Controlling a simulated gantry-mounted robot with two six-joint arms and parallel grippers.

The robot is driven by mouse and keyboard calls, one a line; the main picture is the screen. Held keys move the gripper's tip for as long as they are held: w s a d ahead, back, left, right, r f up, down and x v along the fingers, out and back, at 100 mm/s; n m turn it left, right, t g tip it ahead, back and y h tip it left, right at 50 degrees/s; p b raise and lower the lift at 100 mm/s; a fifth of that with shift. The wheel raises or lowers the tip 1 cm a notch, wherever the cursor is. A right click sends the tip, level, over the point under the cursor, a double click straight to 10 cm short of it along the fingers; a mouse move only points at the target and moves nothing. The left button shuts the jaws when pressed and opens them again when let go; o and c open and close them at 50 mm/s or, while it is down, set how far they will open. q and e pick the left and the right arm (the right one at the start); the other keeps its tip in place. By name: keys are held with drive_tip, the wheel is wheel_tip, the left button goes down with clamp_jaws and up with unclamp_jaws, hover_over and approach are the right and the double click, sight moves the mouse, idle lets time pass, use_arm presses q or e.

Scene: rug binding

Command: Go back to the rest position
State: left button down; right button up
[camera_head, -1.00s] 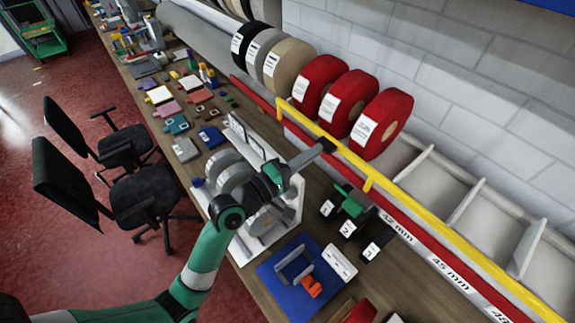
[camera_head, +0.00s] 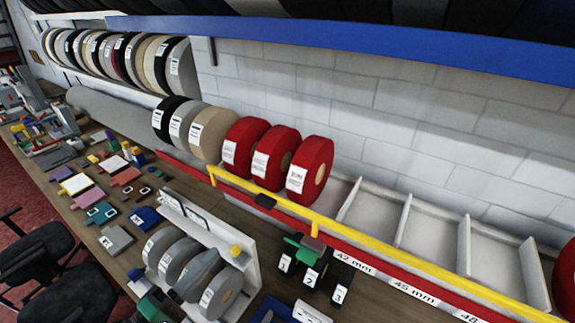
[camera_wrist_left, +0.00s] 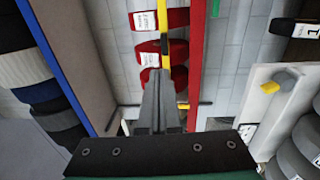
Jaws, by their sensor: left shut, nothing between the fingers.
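My left gripper (camera_wrist_left: 158,80) shows in the left wrist view as dark grey fingers closed together, with nothing between them. Beyond their tips are the red rolls (camera_wrist_left: 146,20) and the yellow rail (camera_wrist_left: 167,20), with no visible contact. In the head view I cannot clearly make out the left fingers. A green part at the bottom left edge looks like my arm, beside the rack of grey rolls (camera_head: 222,291). My right gripper is in neither view.
Red rolls (camera_head: 308,170) stand behind the yellow rail (camera_head: 380,256) along the wall. Numbered black blocks (camera_head: 313,273) stand on the bench, right of the rack. A blue-edged shelf (camera_head: 330,38) runs above. Small coloured pieces cover the bench's left part.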

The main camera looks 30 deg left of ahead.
use_arm(q)
drive_tip(key=w+d+r+m+t+h+p, duration=0.15)
drive_tip(key=d+r+m+h, duration=0.45)
drive_tip(key=r, duration=0.7)
drive_tip(key=w+d+r+m+t+h, duration=0.3)
drive_tip(key=d+r, duration=0.4)
drive_tip(key=r, duration=0.6)
wheel_tip(320, 180, up, 13)
drive_tip(key=s+a+m+t+y, duration=0.1)
drive_tip(key=s+m+t+y, duration=0.1)
drive_tip(key=m+t+y, duration=0.2)
drive_tip(key=shift+a+r+m+y, duration=0.3)
drive_tip(key=shift+m+y, duration=1.2)
drive_tip(key=shift+m, duration=1.4)
drive_tip(key=shift+s+a+f, duration=0.1)
